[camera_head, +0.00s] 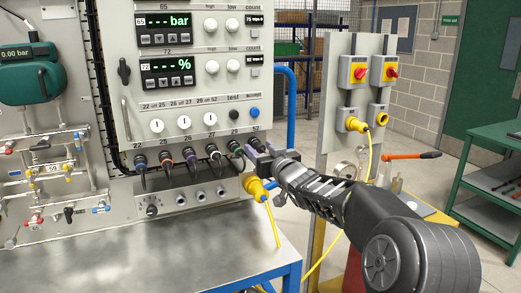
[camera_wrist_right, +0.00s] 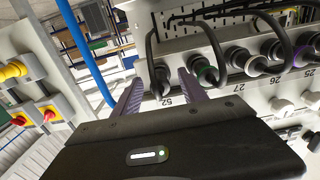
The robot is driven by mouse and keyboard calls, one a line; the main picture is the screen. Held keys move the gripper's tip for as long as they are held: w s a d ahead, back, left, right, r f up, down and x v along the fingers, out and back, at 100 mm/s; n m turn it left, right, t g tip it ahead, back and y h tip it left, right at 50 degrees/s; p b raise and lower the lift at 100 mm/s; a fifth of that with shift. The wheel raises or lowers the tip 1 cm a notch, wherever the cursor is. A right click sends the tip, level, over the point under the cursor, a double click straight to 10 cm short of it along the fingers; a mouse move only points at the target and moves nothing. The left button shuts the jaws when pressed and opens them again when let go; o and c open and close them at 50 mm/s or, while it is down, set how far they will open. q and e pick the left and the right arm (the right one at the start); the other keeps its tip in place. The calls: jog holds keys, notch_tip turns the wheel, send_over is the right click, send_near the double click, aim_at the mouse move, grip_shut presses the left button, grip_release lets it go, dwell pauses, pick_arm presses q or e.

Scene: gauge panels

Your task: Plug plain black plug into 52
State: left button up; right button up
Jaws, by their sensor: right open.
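My right gripper (camera_head: 256,152) is at the right end of the plug row under the grey gauge panel (camera_head: 205,90). In the right wrist view, its two purple-grey fingers (camera_wrist_right: 161,80) are open, one on each side of a plain black plug (camera_wrist_right: 160,72) with a black cable. The plug sits at the position marked 52 (camera_wrist_right: 167,103). Finger contact cannot be told, nor how deep the plug is seated. In the head view, the gripper largely hides that position. My left gripper is not in view.
Several cabled plugs stand close beside it, including a green-ringed one (camera_wrist_right: 205,72) and a purple one (camera_head: 189,157). A yellow plug (camera_head: 256,187) with a yellow cable is just below my right gripper. A post with yellow switch boxes (camera_head: 353,72) stands to the right. The grey bench top (camera_head: 150,255) is clear.

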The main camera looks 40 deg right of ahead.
aim_at(263, 152)
jog(key=b+v, duration=0.1)
jog(key=v, duration=0.6)
jog(key=shift+s+a, duration=0.1)
jog(key=shift+s, duration=0.15)
dwell(0.3)
